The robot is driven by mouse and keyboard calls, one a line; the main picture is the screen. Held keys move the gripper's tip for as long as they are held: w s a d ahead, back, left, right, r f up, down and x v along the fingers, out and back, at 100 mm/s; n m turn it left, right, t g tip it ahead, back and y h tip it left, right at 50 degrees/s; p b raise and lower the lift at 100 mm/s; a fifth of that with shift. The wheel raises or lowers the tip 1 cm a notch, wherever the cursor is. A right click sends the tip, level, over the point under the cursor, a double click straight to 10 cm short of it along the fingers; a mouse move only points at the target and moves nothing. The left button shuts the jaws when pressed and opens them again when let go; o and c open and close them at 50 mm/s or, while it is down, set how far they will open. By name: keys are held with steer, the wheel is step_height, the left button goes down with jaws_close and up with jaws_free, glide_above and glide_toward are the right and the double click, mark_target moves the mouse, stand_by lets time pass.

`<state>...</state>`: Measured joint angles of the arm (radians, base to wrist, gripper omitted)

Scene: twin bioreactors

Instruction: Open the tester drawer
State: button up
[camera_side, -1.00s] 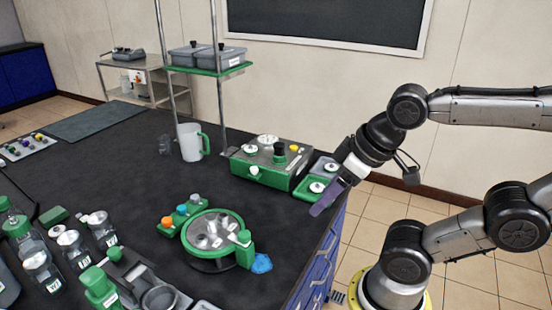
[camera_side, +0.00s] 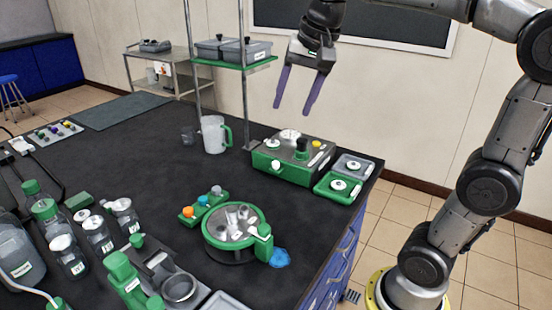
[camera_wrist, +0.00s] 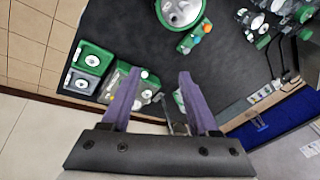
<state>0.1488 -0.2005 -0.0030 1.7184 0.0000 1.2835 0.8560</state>
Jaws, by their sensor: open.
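A green-and-grey box with knobs (camera_side: 293,158), which looks like the tester, stands near the far right part of the dark table. It also shows in the wrist view (camera_wrist: 121,88), partly behind a finger. I cannot make out a separate drawer on it. A green tray (camera_side: 325,189) and a grey tray (camera_side: 368,167), each with a round white disc, sit at its right side. My gripper (camera_side: 293,109) is open and empty, with two purple fingers pointing down, raised in the air above the box in the side view. Its fingers (camera_wrist: 165,73) also show in the wrist view.
A clear jug with a green handle (camera_side: 213,135) and a metal shelf post (camera_side: 244,75) stand left of the box. A round green-rimmed device (camera_side: 234,232) and a blue lump (camera_side: 279,258) are nearer. Bottles crowd the near left. The table's middle is mostly clear.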

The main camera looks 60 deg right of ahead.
steer(key=w+d+m+g, duration=0.1)
steer(key=w+d+m, duration=0.1)
steer(key=w+d, duration=0.35)
steer(key=m+g, duration=0.3)
steer(key=m, duration=0.1)
glide_above(276, 163)
step_height(276, 163, down, 15)
steer(key=shift+y, duration=0.3)
step_height(276, 163, down, 14)
steer(key=shift+r, duration=0.2)
jaws_close()
steer(key=shift+r, duration=0.1)
